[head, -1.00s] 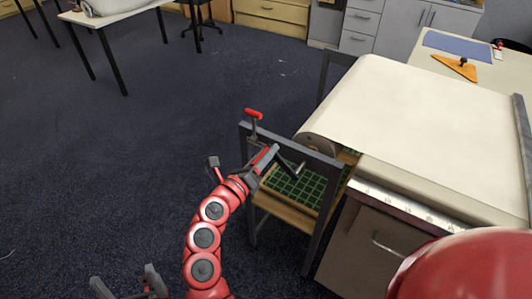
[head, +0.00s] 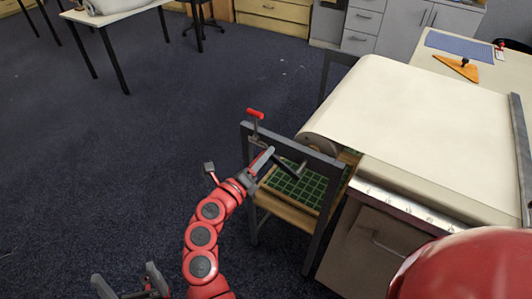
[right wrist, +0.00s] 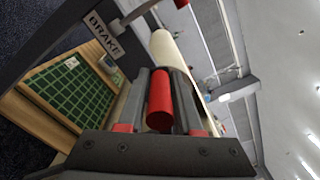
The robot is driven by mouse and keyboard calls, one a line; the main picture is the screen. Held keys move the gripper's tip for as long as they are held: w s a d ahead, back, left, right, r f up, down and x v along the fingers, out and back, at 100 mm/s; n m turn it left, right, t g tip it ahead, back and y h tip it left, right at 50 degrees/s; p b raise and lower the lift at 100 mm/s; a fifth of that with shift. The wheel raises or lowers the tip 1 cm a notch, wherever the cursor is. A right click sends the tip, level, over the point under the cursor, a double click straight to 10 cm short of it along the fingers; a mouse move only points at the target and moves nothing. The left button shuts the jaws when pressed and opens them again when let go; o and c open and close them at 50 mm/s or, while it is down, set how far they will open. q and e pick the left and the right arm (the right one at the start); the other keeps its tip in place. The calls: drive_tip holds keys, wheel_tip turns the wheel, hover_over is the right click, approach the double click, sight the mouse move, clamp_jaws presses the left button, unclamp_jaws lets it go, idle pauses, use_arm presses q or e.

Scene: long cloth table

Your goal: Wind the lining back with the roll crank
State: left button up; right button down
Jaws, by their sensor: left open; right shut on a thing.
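The roll crank's red handle (right wrist: 160,100) sits between the fingers of my right gripper (right wrist: 160,115), which is shut on it. In the head view my right gripper (head: 262,165) is at the near side of the dark roll stand (head: 322,158), and its fingers mostly hide the handle. The pale lining (head: 420,125) lies over the table and runs down to the roll (head: 320,143) in the stand. The roll also shows in the right wrist view (right wrist: 172,58). My left gripper (head: 130,285) is open and empty at the bottom left, over the floor.
A brake lever with a red grip (head: 255,113) stands up from the stand; its BRAKE label (right wrist: 103,38) shows in the wrist view. A green gridded mat (head: 297,185) lies on the shelf below. An orange triangular tool (head: 462,68) is at the table's far end. Open floor lies left.

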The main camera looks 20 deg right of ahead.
drive_tip(key=s+d+f+n+p, duration=0.25)
drive_tip(key=f+n+p, duration=0.4)
drive_tip(key=n, duration=0.35)
drive_tip(key=s+d+f+n+p, duration=0.25)
drive_tip(key=f+n+p, duration=0.35)
drive_tip(key=n, duration=0.4)
drive_tip(key=s+d+r+n+p, duration=0.5)
drive_tip(key=s+n+p, duration=0.4)
drive_tip(key=n+p, duration=0.6)
drive_tip(key=shift+d+r+p, duration=0.3)
drive_tip(key=shift+d+p, duration=0.45)
drive_tip(key=shift+p, duration=0.3)
drive_tip(key=shift+s, duration=0.15)
